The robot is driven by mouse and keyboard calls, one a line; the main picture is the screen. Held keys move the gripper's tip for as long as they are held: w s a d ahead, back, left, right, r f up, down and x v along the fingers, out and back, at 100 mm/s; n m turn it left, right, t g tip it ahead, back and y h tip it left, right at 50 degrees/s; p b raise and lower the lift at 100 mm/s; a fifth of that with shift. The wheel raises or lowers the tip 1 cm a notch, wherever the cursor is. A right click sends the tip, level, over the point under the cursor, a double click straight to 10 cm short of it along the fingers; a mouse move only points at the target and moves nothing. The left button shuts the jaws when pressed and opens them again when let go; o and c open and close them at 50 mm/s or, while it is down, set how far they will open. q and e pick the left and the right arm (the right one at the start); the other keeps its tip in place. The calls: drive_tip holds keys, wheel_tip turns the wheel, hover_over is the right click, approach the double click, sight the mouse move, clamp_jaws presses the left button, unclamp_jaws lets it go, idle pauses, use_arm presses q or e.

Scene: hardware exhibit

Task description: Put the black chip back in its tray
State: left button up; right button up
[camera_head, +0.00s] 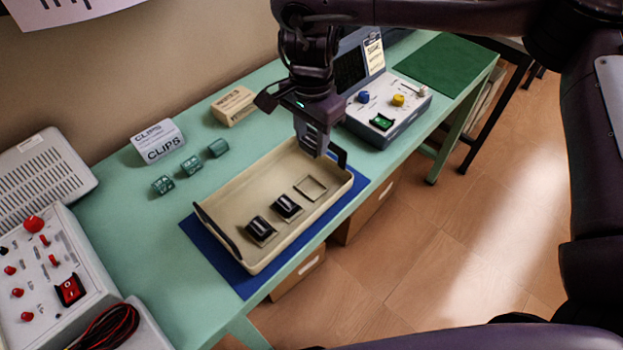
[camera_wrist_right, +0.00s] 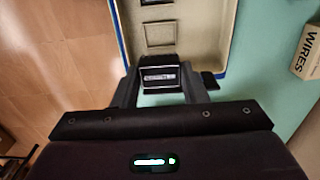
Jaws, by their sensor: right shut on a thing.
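The beige tray (camera_head: 232,178) lies on a blue mat, with a dark handle at each end. Two black chips (camera_head: 260,229) (camera_head: 287,206) sit in the tray, at its nearer-left part. An empty square recess (camera_head: 311,187) is to their right; it also shows in the wrist view (camera_wrist_right: 159,34). My right gripper (camera_head: 317,146) is above the tray's right end, beyond the empty recess. It is shut on a black chip (camera_wrist_right: 160,77), seen between its fingers in the wrist view. In the head view the fingers mostly hide that chip. My left gripper is not in view.
A grey control box (camera_head: 395,108) with knobs stands right of the tray. A panel with red switches (camera_head: 55,265) is at the left.

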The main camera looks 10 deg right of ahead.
drive_tip(key=p, duration=0.1)
approach(312, 188)
wheel_tip(312, 188, down, 5)
drive_tip(key=shift+f, duration=0.5)
drive_tip(key=shift+f, duration=0.15)
drive_tip(key=o, duration=1)
drive_tip(key=shift+c, duration=0.2)
